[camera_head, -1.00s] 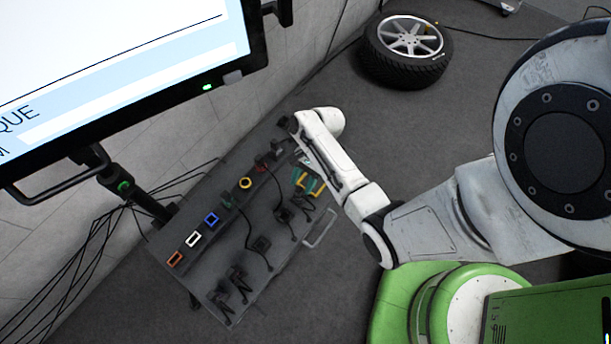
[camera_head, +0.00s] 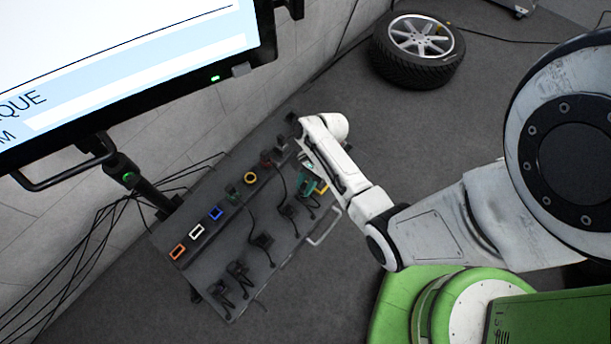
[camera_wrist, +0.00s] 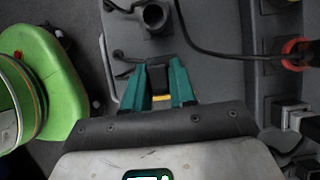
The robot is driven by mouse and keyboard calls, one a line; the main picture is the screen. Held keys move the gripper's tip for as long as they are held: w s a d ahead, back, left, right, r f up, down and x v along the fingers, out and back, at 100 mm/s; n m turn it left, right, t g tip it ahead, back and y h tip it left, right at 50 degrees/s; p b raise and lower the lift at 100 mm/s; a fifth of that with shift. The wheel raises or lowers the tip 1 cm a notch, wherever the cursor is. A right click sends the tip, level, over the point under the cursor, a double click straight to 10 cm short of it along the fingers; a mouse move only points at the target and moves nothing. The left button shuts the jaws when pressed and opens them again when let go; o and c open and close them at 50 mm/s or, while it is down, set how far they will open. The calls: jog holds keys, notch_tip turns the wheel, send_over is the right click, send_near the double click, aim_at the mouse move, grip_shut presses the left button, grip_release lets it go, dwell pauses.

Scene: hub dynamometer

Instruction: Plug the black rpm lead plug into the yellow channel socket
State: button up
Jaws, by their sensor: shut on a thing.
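My gripper (camera_head: 312,183) is low over the right end of the grey panel, its teal fingers partly under my arm. In the wrist view my gripper (camera_wrist: 160,82) is shut on a small black plug (camera_wrist: 157,76), with a yellow strip below it. Most of the plug is hidden between the fingers, and its lead cannot be traced clearly. The yellow channel socket (camera_head: 250,178) is a round yellow ring in the panel's row of sockets, up and left of my gripper. It looks empty. My gripper is clearly apart from it.
Orange (camera_head: 178,252), white (camera_head: 197,231) and blue (camera_head: 216,214) sockets look empty. Several black plugs, including one (camera_head: 262,243), stand along the panel. A metal handle (camera_head: 326,228) edges it; a monitor overhangs the left.

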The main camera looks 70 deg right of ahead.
grip_shut()
jog(key=shift+r, duration=0.1)
jog(key=shift+r+p, duration=3.35)
jog(key=shift+p, duration=0.6)
jog(key=shift+w, duration=0.15)
jog(key=w+d+b, duration=0.2)
jog(key=w, duration=0.5)
jog(key=shift+b, duration=0.35)
jog(key=shift+w, duration=0.1)
